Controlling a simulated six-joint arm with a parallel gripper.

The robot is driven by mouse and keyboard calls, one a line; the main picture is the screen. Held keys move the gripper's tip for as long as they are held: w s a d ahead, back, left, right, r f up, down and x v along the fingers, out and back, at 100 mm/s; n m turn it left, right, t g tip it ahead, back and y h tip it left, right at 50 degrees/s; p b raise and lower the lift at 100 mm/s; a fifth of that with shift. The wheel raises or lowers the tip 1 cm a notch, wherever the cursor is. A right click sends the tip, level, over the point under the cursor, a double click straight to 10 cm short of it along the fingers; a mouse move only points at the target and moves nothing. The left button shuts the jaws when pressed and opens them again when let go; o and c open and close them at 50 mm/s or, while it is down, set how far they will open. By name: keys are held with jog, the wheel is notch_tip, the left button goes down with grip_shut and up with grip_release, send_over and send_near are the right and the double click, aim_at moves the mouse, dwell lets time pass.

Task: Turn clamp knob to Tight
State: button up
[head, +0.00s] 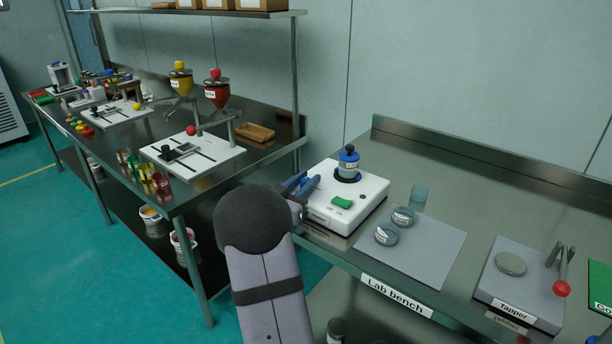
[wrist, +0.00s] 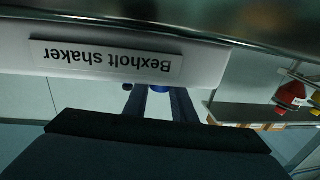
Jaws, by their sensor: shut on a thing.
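The white shaker (head: 363,208) stands on the lab bench. It fills the upper part of the wrist view, where its "Bexholt shaker" label (wrist: 105,62) is upside down. My gripper (head: 305,184) is at the shaker's left side in the head view. In the wrist view its two dark fingers flank a small blue knob (wrist: 160,88) and are shut on it. Most of the knob is hidden, and I cannot read any Tight marking or its turn position. A sieve stack with a blue top (head: 349,155) sits upright on the shaker, with a green button (head: 341,202) in front.
A tapper (head: 520,285) with a red-ended lever stands further right. A second bench with funnels and white boards is at the left.

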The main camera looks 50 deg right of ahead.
jog(key=m+g, duration=0.1)
jog(key=g+p, duration=0.1)
jog(key=shift+w+r+m+g, duration=0.15)
jog(key=shift+m+g, duration=0.25)
jog(key=m+g+p, duration=0.2)
jog(key=m+g, duration=0.1)
jog(key=g, duration=0.2)
jog(key=shift+y, duration=0.3)
jog(key=shift+f+m+g+y, duration=0.2)
jog(key=shift+m+g+y, duration=0.7)
jog(key=shift+m+g, duration=0.7)
jog(key=shift+r+m+g+y, duration=0.1)
jog(key=shift+m+g+y, duration=0.45)
jog(key=shift+g, duration=0.55)
jog(key=o, duration=1.1)
jog(key=shift+s, duration=0.2)
jog(key=shift+c, duration=0.2)
